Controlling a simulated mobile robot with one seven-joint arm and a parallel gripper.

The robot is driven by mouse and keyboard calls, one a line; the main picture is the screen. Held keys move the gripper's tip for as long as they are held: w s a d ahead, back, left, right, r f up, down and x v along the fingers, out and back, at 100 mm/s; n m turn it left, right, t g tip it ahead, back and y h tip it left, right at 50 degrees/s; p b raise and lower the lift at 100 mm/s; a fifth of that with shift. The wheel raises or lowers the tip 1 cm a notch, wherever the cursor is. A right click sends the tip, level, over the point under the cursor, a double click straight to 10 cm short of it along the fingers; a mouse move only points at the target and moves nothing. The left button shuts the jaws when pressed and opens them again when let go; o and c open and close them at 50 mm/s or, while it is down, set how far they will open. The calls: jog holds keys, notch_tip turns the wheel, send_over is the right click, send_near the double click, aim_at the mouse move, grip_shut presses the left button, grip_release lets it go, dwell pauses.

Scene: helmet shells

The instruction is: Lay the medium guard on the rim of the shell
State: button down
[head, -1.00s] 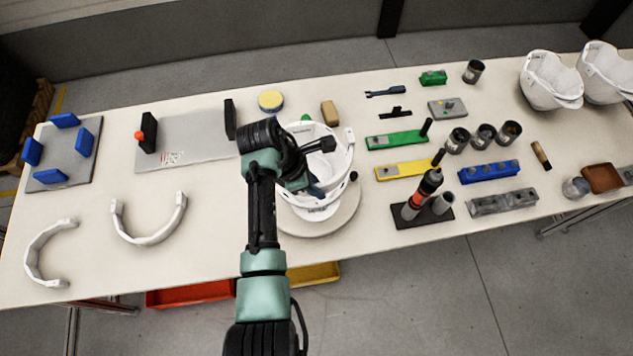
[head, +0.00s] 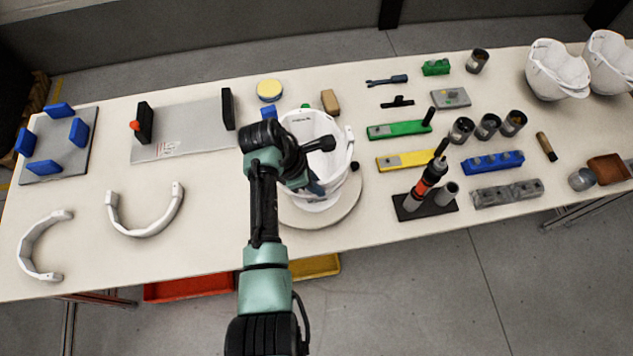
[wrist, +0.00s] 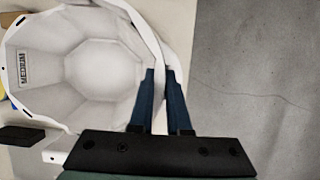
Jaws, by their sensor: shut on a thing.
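The white shell (head: 305,124) stands open side up on a round pale turntable (head: 340,216), partly hidden by my arm. In the wrist view its faceted inside (wrist: 95,75) carries a "MEDIUM" label. My gripper (wrist: 160,75) is shut on a white curved guard (wrist: 150,38), with one blue finger on the shell's inner side and one outside. The guard runs close along the shell's rim on the right. I cannot tell whether it touches the rim all along. In the head view my gripper (head: 316,186) is over the shell's near side, and the guard blends with the shell.
Two other white guards (head: 146,229) (head: 40,245) lie at the table's left. A grey plate with black uprights (head: 180,132) stands behind. A black stand with a driver (head: 425,202), coloured blocks and cups fill the right.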

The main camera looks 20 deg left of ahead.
jog(key=shift+f+b, duration=0.4)
jog(key=shift+f, duration=0.2)
jog(key=c, duration=0.8)
grip_release()
jog(key=b+v, duration=0.2)
jog(key=v, duration=1.1)
